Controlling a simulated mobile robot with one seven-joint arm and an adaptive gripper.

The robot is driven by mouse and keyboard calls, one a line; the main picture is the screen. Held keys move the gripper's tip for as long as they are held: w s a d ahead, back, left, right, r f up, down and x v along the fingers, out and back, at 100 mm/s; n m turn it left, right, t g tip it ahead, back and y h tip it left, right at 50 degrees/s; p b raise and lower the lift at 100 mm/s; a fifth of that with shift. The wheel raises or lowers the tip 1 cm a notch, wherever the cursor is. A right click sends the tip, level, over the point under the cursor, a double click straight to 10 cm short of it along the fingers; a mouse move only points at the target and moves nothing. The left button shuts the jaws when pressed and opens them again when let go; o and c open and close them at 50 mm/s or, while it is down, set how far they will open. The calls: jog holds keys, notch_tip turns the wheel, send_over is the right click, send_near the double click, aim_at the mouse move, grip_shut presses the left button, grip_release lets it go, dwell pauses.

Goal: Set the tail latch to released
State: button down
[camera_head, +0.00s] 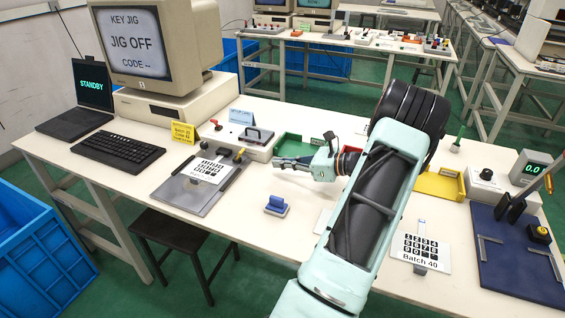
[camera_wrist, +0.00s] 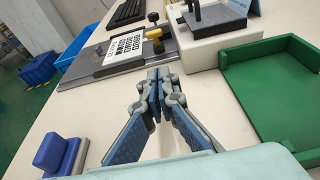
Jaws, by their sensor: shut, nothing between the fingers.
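The key jig is a grey plate (camera_head: 181,196) on the bench, with a printed keypad film (camera_head: 210,171) lying on it. In the wrist view the film (camera_wrist: 127,44) has a brass-coloured knob (camera_wrist: 153,34) and a black knob (camera_wrist: 153,17) near its right end. Which of these is the tail latch, and how it is set, I cannot tell. My gripper (camera_head: 276,162) is right of the jig, above the bench. In the wrist view my gripper (camera_wrist: 158,72) is shut and empty, its tips apart from the knobs. The monitor (camera_head: 137,42) reads "JIG OFF".
A white box (camera_head: 254,151) with a handled grey top stands behind the jig. A green tray (camera_wrist: 283,72) lies to the right. A blue block (camera_head: 276,206) sits on the bench in front. A keyboard (camera_head: 117,150) is left. Bare bench lies below my gripper.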

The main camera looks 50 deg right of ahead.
aim_at(264, 171)
jog(key=b+x, duration=0.1)
jog(key=x, duration=0.5)
jog(key=w, duration=0.1)
jog(key=w+r, duration=0.1)
jog(key=w+a, duration=0.1)
jog(key=shift+r, duration=0.3)
jog(key=shift+w+r, duration=0.2)
jog(key=shift+w, duration=0.1)
jog(key=shift+r, duration=0.2)
jog(key=shift+r+p, duration=0.1)
jog(key=shift+p, duration=0.3)
jog(key=shift+w+g, duration=0.1)
jog(key=shift+g, duration=0.2)
